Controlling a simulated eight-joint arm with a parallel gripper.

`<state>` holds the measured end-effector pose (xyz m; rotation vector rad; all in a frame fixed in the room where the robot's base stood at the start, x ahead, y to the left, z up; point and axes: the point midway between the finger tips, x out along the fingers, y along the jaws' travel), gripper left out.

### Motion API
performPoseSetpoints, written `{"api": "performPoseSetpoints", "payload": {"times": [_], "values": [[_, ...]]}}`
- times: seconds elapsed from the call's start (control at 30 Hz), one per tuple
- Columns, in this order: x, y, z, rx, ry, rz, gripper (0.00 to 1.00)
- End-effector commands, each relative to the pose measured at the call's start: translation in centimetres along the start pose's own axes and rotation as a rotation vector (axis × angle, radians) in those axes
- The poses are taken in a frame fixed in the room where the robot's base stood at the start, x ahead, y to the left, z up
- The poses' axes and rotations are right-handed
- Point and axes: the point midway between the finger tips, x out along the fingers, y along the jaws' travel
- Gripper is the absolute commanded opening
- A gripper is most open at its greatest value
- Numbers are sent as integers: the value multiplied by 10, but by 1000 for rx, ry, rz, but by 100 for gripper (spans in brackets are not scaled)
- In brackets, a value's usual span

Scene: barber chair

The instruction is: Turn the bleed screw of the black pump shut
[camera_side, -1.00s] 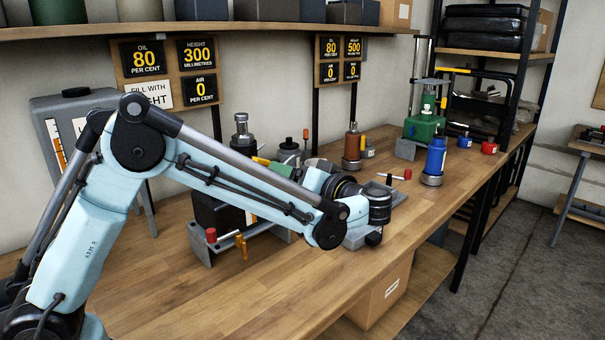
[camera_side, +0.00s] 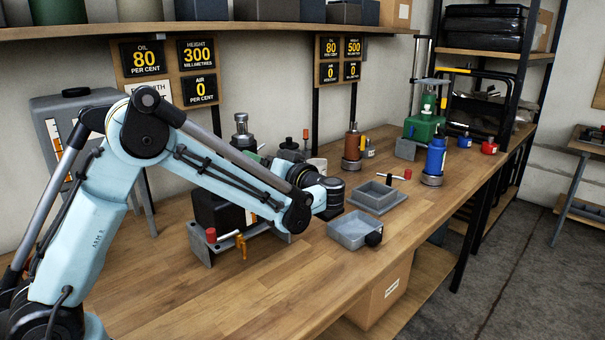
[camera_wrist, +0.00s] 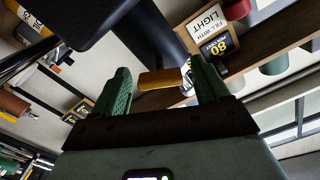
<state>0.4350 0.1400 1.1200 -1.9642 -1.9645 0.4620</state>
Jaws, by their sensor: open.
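The black pump (camera_side: 208,209) stands on a grey plate on the bench, left of centre, partly hidden by my forearm. A red knob (camera_side: 211,235) and an orange lever (camera_side: 242,246) are at its front. My gripper (camera_wrist: 160,66) is open, with a green finger on each side of a brass-coloured cylindrical piece (camera_wrist: 160,78). This may be the bleed screw; I cannot tell whether either finger touches it. A large dark body (camera_wrist: 88,22), perhaps the pump, fills the upper left of the wrist view.
Grey trays (camera_side: 356,230) lie right of my wrist. Signs (camera_side: 142,58) and a shelf (camera_side: 200,32) are behind. The front of the bench is clear.

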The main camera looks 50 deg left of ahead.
Motion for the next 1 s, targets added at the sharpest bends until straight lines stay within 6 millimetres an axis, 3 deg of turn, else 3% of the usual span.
{"api": "performPoseSetpoints", "payload": {"times": [0.4, 0.77, 1.0], "values": [[9, 0, 0, 0, 0, 1, 74], [8, 0, 0, 0, 0, 0, 19], [8, 0, 0, 20, 0, 0, 18]]}}
